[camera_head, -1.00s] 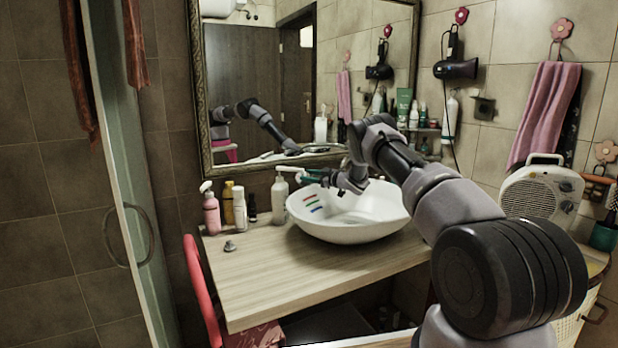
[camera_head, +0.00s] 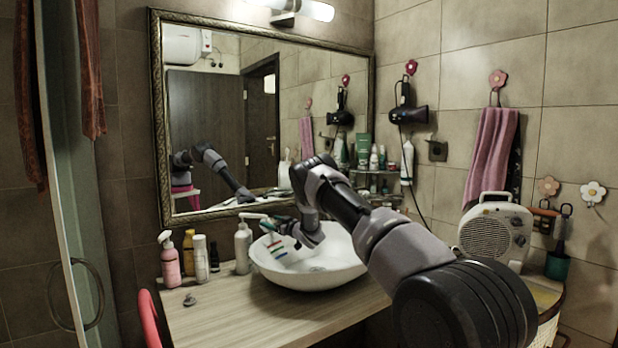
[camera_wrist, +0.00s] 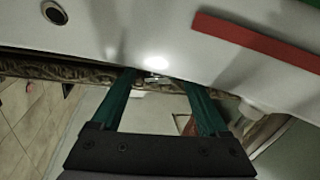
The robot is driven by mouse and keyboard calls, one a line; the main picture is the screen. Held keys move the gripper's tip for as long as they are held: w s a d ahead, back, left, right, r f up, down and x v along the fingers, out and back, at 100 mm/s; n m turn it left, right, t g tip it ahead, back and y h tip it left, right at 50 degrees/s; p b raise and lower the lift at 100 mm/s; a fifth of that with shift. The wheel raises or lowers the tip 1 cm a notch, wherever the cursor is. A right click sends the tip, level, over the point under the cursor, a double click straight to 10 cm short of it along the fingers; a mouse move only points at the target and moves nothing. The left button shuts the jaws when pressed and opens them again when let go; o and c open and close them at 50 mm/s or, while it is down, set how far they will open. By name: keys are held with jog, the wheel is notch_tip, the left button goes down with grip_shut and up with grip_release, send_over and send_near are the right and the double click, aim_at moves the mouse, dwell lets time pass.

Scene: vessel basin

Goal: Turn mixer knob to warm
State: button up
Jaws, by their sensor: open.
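The white basin (camera_head: 330,275) stands on the wooden counter, with red, green and blue strips (camera_head: 277,249) on its inner left wall. My gripper (camera_head: 264,224) is over the basin's left rim, its teal fingers pointing left near the strips. In the wrist view my gripper (camera_wrist: 163,78) is open, with its two teal fingers apart. A small shiny metallic piece (camera_wrist: 156,80) shows between the fingertips; I cannot tell whether it is the mixer knob. The basin's white surface (camera_wrist: 140,35) fills the top of that view, with a red strip (camera_wrist: 255,40) and a round dark hole (camera_wrist: 54,13).
Left of the basin stand a white pump bottle (camera_head: 243,249), a pink spray bottle (camera_head: 170,262) and other bottles. A framed mirror (camera_head: 235,130) is behind. A white fan heater (camera_head: 495,232) is at right. The counter front (camera_head: 225,315) is mostly clear.

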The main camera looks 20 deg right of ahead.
jog(key=shift+s+a+m+t+h, duration=0.1)
jog(key=shift+a+m+t+h, duration=0.1)
jog(key=shift+m+t+h, duration=0.4)
jog(key=d+v, duration=0.1)
jog(key=v, duration=0.9)
jog(key=s+d+r+m+h, duration=0.2)
jog(key=r, duration=0.5)
jog(key=s+d+r+m+g+h, duration=0.1)
jog(key=s+d+r+m+h, duration=0.1)
jog(key=r, duration=0.6)
jog(key=s+d+r+m+h, duration=0.3)
jog(key=r, duration=0.5)
jog(key=shift+d+g, duration=0.25)
jog(key=shift+g, duration=0.05)
